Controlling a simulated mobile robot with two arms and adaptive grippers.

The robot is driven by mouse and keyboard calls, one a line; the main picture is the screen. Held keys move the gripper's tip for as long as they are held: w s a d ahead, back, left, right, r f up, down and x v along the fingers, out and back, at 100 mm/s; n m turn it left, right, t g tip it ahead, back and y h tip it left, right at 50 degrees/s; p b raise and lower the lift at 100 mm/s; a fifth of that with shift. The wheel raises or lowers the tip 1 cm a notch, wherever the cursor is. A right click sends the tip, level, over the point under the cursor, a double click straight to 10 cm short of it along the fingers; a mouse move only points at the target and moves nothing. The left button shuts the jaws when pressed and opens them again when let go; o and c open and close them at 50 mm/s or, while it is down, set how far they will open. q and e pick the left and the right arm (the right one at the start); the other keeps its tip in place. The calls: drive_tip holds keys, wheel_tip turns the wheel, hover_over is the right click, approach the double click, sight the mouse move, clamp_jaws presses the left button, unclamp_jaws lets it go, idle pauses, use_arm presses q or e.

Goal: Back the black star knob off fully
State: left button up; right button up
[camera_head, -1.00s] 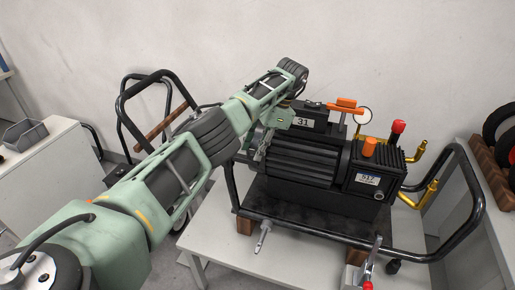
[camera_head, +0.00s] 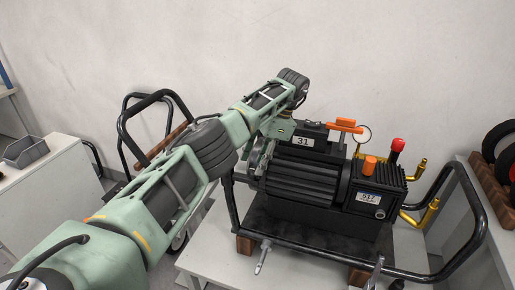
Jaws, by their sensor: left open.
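A black pump and motor unit (camera_head: 303,172) with labels "31" and "517" sits in a black tubular frame on a light table. My left arm reaches over from the left, and its wrist bends down at the motor's left end. My left gripper (camera_head: 262,158) is open there, small and partly covered by my own wrist, close beside the motor's end. I cannot make out a black star knob; it may be hidden behind the gripper or too small to tell. I cannot tell whether the fingers touch anything. My right gripper is not in view.
The frame's black rail (camera_head: 476,215) bows out to the right. A black-handled cart (camera_head: 150,105) stands behind my arm.

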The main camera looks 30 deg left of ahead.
use_arm(q)
wheel_tip(320, 180, up, 7)
idle(0.5)
drive_tip(key=shift+s, duration=0.1)
idle(0.3)
